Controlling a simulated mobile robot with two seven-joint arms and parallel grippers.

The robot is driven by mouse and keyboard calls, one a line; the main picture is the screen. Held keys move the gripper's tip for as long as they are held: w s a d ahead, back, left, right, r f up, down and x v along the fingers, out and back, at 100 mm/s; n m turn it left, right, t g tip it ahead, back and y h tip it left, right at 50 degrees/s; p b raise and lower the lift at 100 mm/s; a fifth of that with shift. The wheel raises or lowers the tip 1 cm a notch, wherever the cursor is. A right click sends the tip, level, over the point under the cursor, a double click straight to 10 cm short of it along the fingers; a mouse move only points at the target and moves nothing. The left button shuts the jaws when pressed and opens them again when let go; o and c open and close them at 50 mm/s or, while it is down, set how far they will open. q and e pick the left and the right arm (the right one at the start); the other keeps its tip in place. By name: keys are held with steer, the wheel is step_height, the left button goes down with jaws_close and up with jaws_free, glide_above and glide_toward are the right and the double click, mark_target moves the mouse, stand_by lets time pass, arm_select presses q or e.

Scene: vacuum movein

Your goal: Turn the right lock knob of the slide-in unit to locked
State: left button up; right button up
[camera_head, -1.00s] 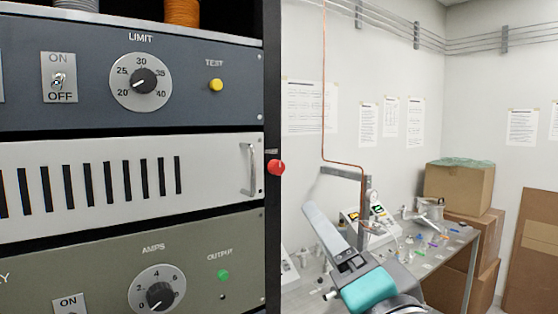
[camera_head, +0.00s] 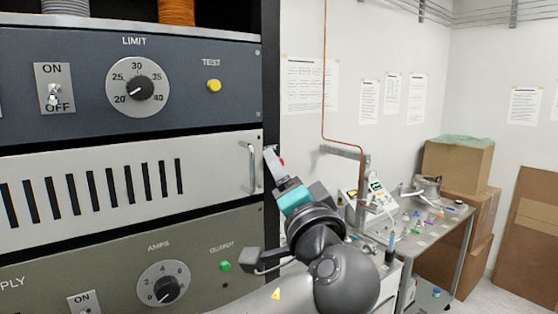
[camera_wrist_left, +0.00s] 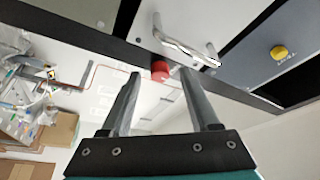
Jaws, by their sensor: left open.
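The red lock knob (camera_head: 281,161) sits at the right edge of the white slotted slide-in unit (camera_head: 215,158), beside its metal handle (camera_head: 252,167). It is mostly hidden behind my left gripper in the head view. My left gripper (camera_head: 272,160), with a teal body, reaches up to the knob from below right. In the left wrist view the red knob (camera_wrist_left: 160,70) shows between the tips of the two open fingers, with a gap on either side. I cannot tell whether a finger touches it. My right gripper is not in view.
A blue-grey panel (camera_head: 190,110) with a LIMIT dial is above the unit, and a grey-green panel (camera_head: 120,262) with an AMPS dial is below. The handle is close to the left finger side. A bench (camera_head: 450,220) with small items and cardboard boxes (camera_head: 458,170) stand at right.

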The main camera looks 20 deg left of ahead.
arm_select(q)
steer(key=shift+w+a+r, duration=0.1)
steer(key=shift+w+a, duration=0.25)
steer(key=shift+w, duration=0.15)
jaws_close()
stand_by(0.3)
